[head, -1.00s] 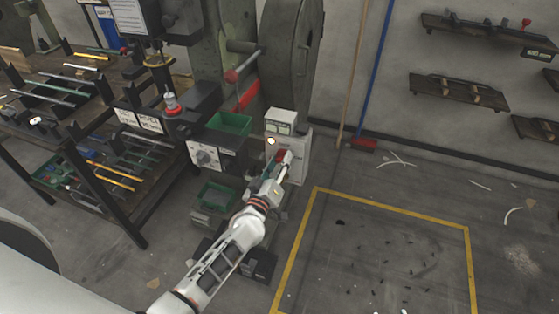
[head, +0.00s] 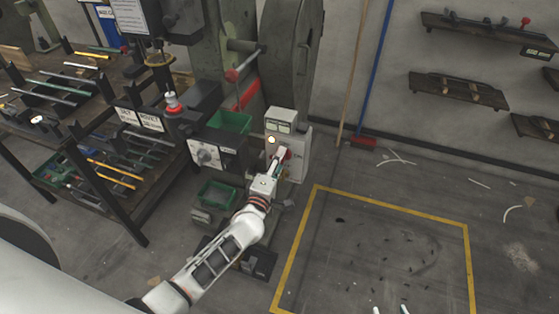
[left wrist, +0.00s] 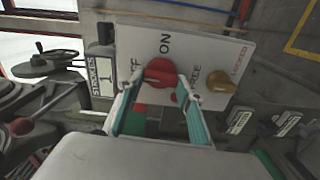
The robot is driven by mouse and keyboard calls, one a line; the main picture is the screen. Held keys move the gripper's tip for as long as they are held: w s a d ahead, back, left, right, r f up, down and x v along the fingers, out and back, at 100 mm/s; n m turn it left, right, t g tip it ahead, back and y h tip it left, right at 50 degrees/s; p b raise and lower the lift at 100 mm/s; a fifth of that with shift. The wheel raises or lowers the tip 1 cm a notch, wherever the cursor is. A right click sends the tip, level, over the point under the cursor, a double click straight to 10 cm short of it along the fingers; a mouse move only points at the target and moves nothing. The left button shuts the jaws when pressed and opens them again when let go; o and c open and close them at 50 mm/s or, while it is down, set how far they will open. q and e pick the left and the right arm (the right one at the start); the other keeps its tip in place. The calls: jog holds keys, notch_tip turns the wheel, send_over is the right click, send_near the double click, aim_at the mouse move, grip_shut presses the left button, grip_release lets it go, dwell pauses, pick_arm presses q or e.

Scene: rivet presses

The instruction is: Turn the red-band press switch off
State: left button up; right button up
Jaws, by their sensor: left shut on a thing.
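The press with the red band (head: 248,96) stands at the back middle in the head view. Its white switch box (head: 298,160) is low on its right side. In the left wrist view the box's red switch knob (left wrist: 160,72) sits beside the labels OFF and ON. My left gripper (head: 279,155) is at this box, and its two fingers (left wrist: 157,88) are shut on the red knob, one at each side. The fingers partly hide the knob, so its exact setting is hard to tell. My right gripper (head: 392,310) shows only two tips, apart, at the bottom edge.
A lit lamp (head: 271,140) is on the box. A yellow knob (left wrist: 220,82) is beside the red one. A grey control box with a dial (head: 205,155) and a green bin (head: 217,195) are to the left. Yellow-marked floor (head: 380,235) at right is mostly clear.

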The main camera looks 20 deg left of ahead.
pick_arm(q)
jog(key=shift+n, duration=0.5)
jog(key=o, duration=1.1)
jog(key=s, duration=1.2)
jog(key=shift+a, duration=0.2)
jog(key=s+f+m+g, duration=0.2)
jog(key=s+f+m, duration=0.1)
jog(key=s+m, duration=0.4)
jog(key=s+f+m+g+h+p, duration=0.1)
jog(key=s+f+m+g, duration=0.2)
jog(key=s+m, duration=0.4)
jog(key=s+f+m+g+h, duration=0.1)
jog(key=s+f+m+g, duration=0.1)
jog(key=s+f+m, duration=0.2)
jog(key=shift+s+d+f+m+g+p, duration=0.1)
jog(key=shift+s+m+g+p, duration=0.1)
jog(key=shift+s+m, duration=0.75)
jog(key=shift+s+d+f+m+g+p, duration=0.1)
jog(key=shift+s+m+p, duration=0.1)
jog(key=shift+s+m, duration=0.75)
